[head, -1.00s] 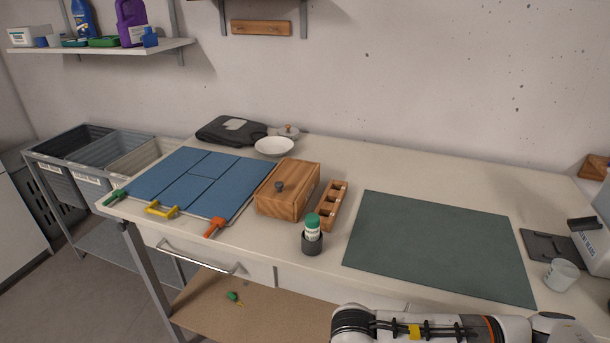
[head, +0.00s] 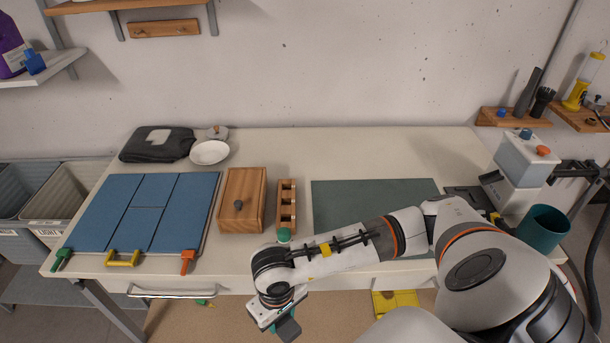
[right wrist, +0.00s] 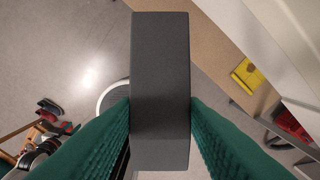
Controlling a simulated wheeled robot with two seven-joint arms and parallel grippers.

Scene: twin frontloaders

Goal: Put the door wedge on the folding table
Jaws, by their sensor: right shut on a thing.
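The door wedge (right wrist: 160,75) is a dark grey block in the right wrist view, gripped between the two green ribbed fingers of my right gripper (right wrist: 160,118). In the head view, the wedge (head: 288,329) shows as a small dark piece at the bottom, below my right wrist. The right gripper there is in front of the table's near edge, over the lower shelf or floor. The folding table (head: 300,147) is a long pale top against the wall. My left gripper is not in view.
The blue folding board (head: 150,205), wooden box (head: 243,190), slotted wooden block (head: 287,192) and green mat (head: 370,190) occupy the table. A white dish (head: 209,152) and dark folded cloth (head: 155,145) lie at the back. Bare room remains along the back middle.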

